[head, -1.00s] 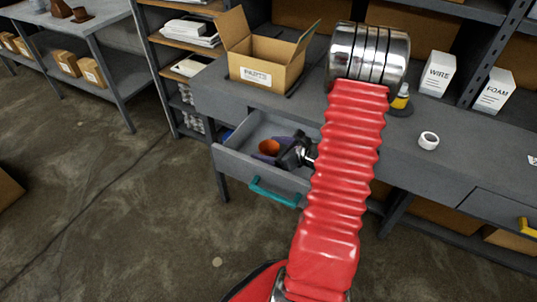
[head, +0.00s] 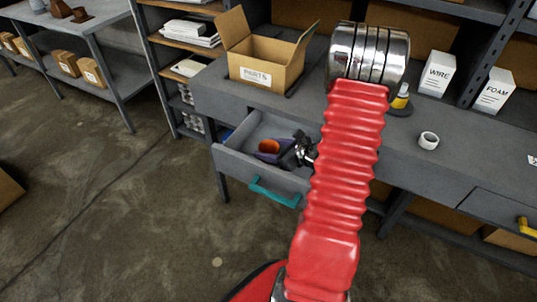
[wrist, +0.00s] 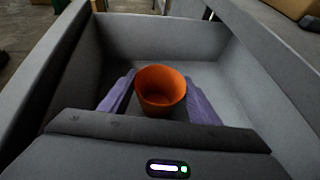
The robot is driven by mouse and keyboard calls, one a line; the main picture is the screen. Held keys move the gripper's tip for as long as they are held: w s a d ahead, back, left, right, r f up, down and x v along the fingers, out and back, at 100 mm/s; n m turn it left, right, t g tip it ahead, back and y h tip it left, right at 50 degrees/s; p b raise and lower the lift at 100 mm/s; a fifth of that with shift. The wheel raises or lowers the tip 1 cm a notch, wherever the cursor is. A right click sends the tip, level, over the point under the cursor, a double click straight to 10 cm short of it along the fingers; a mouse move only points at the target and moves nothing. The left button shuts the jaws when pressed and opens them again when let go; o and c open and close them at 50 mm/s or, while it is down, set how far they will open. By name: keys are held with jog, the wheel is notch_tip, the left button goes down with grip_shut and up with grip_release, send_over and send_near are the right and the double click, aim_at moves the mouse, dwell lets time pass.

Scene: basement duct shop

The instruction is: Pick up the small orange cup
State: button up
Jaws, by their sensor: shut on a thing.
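The small orange cup (head: 269,146) is inside the open grey drawer (head: 237,163) in the head view. In the wrist view the cup (wrist: 161,88) stands upright and looks empty, between the two purple fingers of my gripper (wrist: 160,98). The fingers are shut on its left and right sides. In the head view my gripper (head: 269,152) reaches into the drawer from the right. I cannot tell whether the cup's base touches the drawer floor.
The drawer walls surround the gripper, and a teal handle (head: 274,192) is on its front. An open cardboard box (head: 262,75) stands on the bench above. A white tape roll (head: 429,140) and a yellow bottle (head: 400,97) are to the right.

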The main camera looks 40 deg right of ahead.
jog(key=shift+c, duration=0.8)
notch_tip(320, 180, up, 10)
dwell(0.8)
jog(key=w+a+r+n+y, duration=0.1)
jog(key=w+a+r, duration=0.2)
jog(key=w+a, duration=0.35)
jog(key=w+a+r, duration=0.4)
jog(key=w+a, duration=0.2)
jog(key=a, duration=0.1)
jog(key=w+a+r, duration=0.3)
jog(key=a, duration=0.6)
jog(key=w+a+r+y, duration=0.1)
jog(key=w+a+r, duration=0.2)
jog(key=a, duration=0.6)
jog(key=shift+a+r+n, duration=0.3)
jog(key=shift+a+r, duration=0.05)
jog(key=shift+r, duration=0.35)
